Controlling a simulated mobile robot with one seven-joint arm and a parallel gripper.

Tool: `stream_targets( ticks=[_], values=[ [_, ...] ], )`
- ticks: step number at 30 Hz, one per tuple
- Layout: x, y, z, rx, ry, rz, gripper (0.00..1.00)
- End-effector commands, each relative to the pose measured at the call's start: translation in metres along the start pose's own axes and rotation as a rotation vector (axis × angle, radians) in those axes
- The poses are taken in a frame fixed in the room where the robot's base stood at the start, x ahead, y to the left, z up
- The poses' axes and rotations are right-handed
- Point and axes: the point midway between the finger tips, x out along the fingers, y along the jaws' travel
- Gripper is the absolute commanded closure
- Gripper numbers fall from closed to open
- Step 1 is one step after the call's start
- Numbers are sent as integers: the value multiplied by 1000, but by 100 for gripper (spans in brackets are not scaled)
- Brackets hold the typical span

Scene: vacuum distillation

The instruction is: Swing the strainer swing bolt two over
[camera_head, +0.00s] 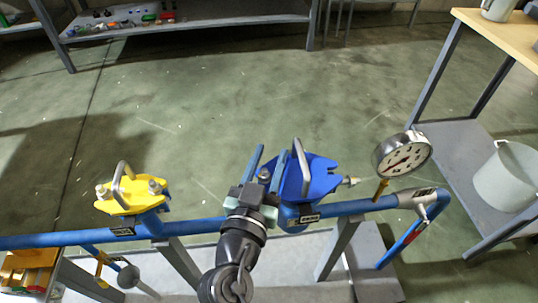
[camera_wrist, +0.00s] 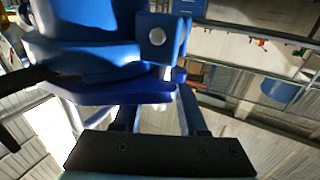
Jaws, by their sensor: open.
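The blue strainer (camera_head: 310,180) has a lid with an upright grey handle (camera_head: 300,165) and sits on the blue pipe. In the wrist view its blue body (camera_wrist: 85,45) fills the upper left, with a round grey pin (camera_wrist: 157,37) in a lug and a small pale bolt part (camera_wrist: 166,73) beside the lid edge. A metal stub (camera_head: 349,181) sticks out from the lid's right side. My gripper (camera_head: 266,163) is open at the strainer's left side, its fingers (camera_wrist: 158,115) close to the lid edge. A small nut (camera_head: 264,173) shows between the fingers; contact cannot be told.
A yellow-lidded strainer (camera_head: 125,195) stands left on the same pipe (camera_head: 60,239). A pressure gauge (camera_head: 402,155) rises to the right. A wooden-topped bench (camera_head: 500,35) with a white bucket (camera_head: 507,175) is at far right. Open floor (camera_head: 210,95) lies behind the pipe.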

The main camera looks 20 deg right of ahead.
Motion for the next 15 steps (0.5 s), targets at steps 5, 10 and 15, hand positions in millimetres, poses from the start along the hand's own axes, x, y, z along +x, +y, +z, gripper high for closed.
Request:
stream_targets(
  ticks=[5, 10, 15],
  values=[
    [2, 0, 0, 0, 0, -1, 58],
    [2, 0, 0, 0, 0, -1, 68],
    [1, 0, 0, 0, 0, 0, 98]
  ],
)
